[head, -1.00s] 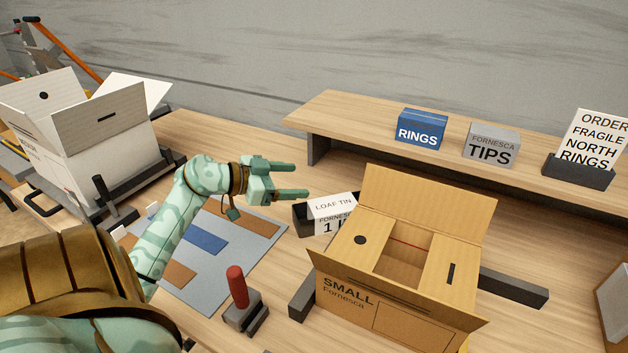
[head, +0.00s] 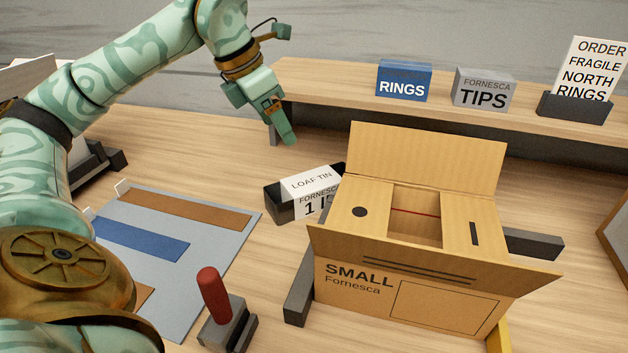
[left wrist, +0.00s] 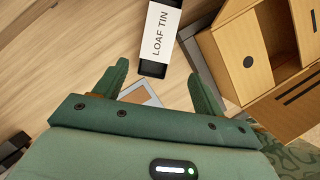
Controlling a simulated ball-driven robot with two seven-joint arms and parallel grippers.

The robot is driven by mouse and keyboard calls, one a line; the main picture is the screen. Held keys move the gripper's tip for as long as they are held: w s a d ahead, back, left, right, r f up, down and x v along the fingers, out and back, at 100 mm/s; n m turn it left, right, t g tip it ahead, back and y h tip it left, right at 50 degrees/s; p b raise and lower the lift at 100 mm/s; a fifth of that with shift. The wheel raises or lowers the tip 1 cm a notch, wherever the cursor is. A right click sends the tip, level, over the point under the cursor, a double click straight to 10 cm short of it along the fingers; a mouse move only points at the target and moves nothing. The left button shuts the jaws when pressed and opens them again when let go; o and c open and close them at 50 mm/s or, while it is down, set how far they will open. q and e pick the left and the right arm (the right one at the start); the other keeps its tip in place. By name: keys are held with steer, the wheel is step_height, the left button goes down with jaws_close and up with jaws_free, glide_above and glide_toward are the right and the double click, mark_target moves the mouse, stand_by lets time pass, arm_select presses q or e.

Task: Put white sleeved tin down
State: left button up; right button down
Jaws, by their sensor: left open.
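The white sleeved tin (head: 313,184), a dark loaf tin with a white "LOAF TIN" sleeve, rests on the table just left of the small cardboard box. It also shows in the left wrist view (left wrist: 159,32), ahead of the fingers. My left gripper (head: 283,120) is above and behind the tin in the head view, fingers pointing down. In the left wrist view its two fingers (left wrist: 158,88) are spread apart with nothing between them. The box hides the tin's right end in the head view. My right gripper is not in view.
The open "SMALL" box (head: 350,288) stands in dark rails right of the tin. A grey mat (head: 215,240) with coloured strips and a red-handled stamp (head: 213,295) lie nearer. A raised shelf (head: 345,85) bears the blue RINGS box (head: 404,80) and grey TIPS box (head: 484,88).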

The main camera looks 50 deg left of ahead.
arm_select(q)
steer(key=b, duration=0.5)
glide_toward(308, 181)
steer(key=x, duration=0.3)
steer(key=shift+s+d, duration=0.15)
steer(key=shift+f, duration=0.4)
steer(key=shift+w+f, duration=0.15)
steer(key=shift+w, duration=0.05)
steer(key=b+x, duration=0.3)
steer(key=x, duration=0.2)
steer(key=shift+w+f+b, duration=0.1)
steer(key=shift+w+b, duration=0.1)
steer(key=shift+b, duration=0.1)
steer(key=shift+s+r, duration=0.1)
steer(key=shift+r, duration=0.1)
steer(key=c, duration=0.9)
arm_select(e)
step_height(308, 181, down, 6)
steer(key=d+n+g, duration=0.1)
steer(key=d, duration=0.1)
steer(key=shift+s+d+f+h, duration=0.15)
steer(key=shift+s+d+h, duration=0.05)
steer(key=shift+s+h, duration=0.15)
